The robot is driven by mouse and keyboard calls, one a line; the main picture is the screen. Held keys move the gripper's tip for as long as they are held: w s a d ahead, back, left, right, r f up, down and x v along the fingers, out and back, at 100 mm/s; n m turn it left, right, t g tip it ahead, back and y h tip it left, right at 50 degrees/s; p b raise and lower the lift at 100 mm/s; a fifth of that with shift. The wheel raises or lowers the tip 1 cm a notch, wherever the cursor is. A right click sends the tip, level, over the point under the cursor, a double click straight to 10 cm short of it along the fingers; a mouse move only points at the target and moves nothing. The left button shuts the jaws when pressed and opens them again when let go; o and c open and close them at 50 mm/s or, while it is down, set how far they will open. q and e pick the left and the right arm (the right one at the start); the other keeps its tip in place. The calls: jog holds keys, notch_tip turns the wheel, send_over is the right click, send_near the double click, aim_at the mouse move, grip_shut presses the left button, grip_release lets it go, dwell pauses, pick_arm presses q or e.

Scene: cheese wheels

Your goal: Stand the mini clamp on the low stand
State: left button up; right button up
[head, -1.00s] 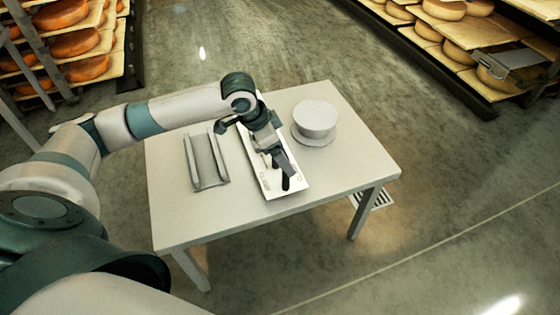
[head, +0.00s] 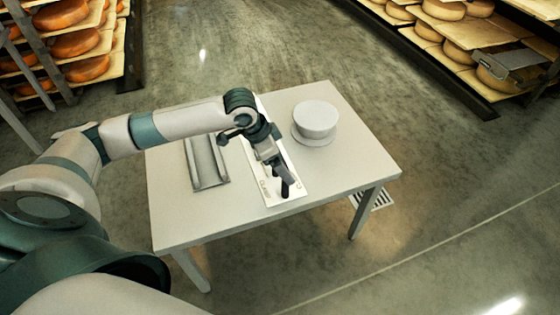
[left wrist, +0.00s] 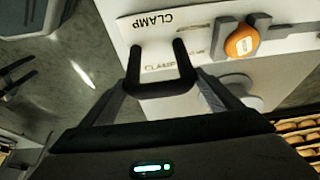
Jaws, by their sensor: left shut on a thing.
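My left gripper (head: 283,182) is over the near end of a white board (head: 271,199) on the table. It is shut on a dark U-shaped piece, which I take for the mini clamp (left wrist: 161,87); its two prongs point up in the left wrist view. In the head view the clamp is a small dark shape (head: 285,191) at the fingertips. I cannot tell whether it touches the board. A low round stand (head: 315,115), pale with a wider base disc, is to the right of the board. My right gripper is not in view.
The board bears "CLAMP" lettering. An orange and grey object (left wrist: 242,42) lies on it, hidden by my arm in the head view. A grey channel-shaped tray (head: 208,164) is left of the board. Cheese shelves stand beyond.

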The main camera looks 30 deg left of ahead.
pick_arm(q)
jog(key=o, duration=2)
jog(key=shift+r, duration=0.15)
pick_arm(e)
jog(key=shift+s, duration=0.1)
pick_arm(q)
jog(key=shift+s+a+r, duration=0.1)
jog(key=shift+r, duration=0.15)
jog(key=v, duration=1.1)
jog(key=shift+p, duration=0.4)
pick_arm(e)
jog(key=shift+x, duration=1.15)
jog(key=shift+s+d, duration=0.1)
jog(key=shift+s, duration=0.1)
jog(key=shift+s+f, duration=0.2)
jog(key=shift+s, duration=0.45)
